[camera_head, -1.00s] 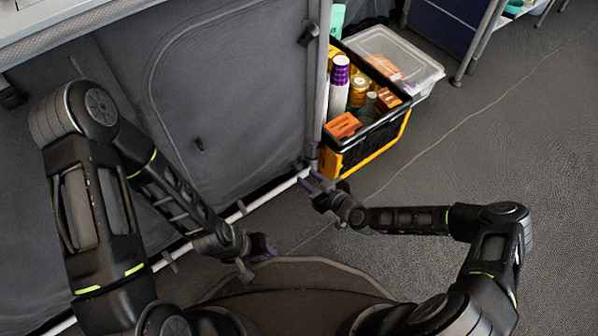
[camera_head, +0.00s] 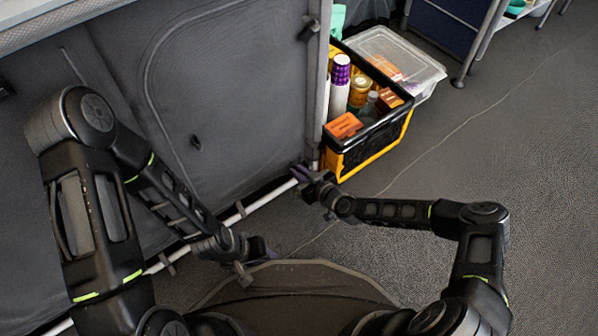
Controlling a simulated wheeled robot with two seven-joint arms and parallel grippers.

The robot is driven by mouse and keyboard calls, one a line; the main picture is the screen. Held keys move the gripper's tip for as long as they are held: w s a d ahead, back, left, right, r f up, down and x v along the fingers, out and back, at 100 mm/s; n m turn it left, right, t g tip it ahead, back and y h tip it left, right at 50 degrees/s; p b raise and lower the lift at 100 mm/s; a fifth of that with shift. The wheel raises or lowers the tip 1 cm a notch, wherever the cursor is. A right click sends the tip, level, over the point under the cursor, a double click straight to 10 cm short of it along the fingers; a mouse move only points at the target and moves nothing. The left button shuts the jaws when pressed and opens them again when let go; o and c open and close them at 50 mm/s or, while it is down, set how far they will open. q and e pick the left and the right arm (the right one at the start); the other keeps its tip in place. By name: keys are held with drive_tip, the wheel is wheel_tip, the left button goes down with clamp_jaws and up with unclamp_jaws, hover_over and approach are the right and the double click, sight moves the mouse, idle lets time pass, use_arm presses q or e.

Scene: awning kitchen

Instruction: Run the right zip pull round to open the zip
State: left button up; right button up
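The grey fabric panel (camera_head: 235,95) of the cabinet front carries a curved zip line (camera_head: 152,75) that arches over its top left and runs down its left side. A small dark tab (camera_head: 196,142) sits on the panel, inside the arch; I cannot tell whether it is a zip pull. My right gripper (camera_head: 302,173) is at the panel's lower right corner, by the foot of the upright post. The right zip pull is not distinguishable there, and whether the fingers hold anything is unclear. My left gripper (camera_head: 262,249) is low, in front of the white bottom rail, apart from the panel.
A black and yellow crate (camera_head: 378,150) of bottles and boxes stands just right of the post (camera_head: 318,75), close to my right gripper. A clear lidded box (camera_head: 425,75) is behind it. A white rail (camera_head: 262,202) runs along the panel's foot. The grey floor at right is open.

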clamp_jaws()
idle(0.9)
